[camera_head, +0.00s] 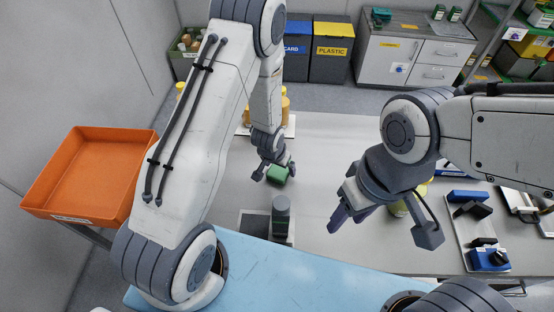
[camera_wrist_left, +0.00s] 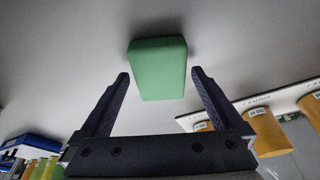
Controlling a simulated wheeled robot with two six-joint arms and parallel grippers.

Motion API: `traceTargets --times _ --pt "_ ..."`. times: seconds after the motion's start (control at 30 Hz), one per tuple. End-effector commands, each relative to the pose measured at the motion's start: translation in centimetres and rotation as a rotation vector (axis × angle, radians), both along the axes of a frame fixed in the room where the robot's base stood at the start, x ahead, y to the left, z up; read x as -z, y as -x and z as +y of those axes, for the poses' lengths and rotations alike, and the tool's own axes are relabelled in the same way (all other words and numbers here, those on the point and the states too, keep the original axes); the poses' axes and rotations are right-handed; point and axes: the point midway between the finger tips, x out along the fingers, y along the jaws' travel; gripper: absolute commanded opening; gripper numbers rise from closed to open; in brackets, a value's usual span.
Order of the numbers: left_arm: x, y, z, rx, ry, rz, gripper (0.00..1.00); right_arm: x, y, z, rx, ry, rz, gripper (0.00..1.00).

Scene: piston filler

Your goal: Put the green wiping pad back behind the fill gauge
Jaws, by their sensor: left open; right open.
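The green wiping pad (camera_head: 277,175) is on the grey table near its middle, partly covered by my left gripper in the head view. In the left wrist view, the pad (camera_wrist_left: 160,62) is a plain green block just ahead of the fingers. My left gripper (camera_head: 273,170) is open; in its wrist view the two fingertips (camera_wrist_left: 160,75) stand on either side of the pad's near part, with gaps. My right gripper (camera_head: 385,226) is open and empty over the table's right half. I cannot tell for certain which thing is the fill gauge.
A dark grey-green cylinder (camera_head: 281,211) stands at a metal tray (camera_head: 251,222) near the front. Yellow jars (camera_wrist_left: 268,130) stand on a white tray at the back. A tray with blue and black items (camera_head: 466,232) lies right. An orange bin (camera_head: 92,170) is left.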

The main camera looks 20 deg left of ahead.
Motion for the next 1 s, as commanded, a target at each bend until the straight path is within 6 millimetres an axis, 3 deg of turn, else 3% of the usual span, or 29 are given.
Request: traceTargets --times 0.3,0.5,0.73,0.87,1.0 --pt "-5.4 1.6 0.3 -0.001 0.001 -0.006 1.0 0.8 0.0 0.0 0.0 0.001 0.001 0.5" --pt "-9.1 2.6 0.5 0.0 0.0 -0.004 1.0 0.1 0.0 0.0 0.0 0.001 0.001 0.5" --pt "-11.1 3.4 0.5 0.005 -0.003 -0.001 1.0 -0.4 0.0 0.0 0.0 0.0 0.0 0.5" --pt "-13.2 4.2 -0.9 0.038 -0.02 0.009 1.0 -0.4 0.0 0.0 0.0 0.001 0.001 0.5" --pt "-17.4 7.2 -3.8 0.115 -0.049 0.044 1.0 -0.4 0.0 0.0 0.0 0.001 0.001 0.5"
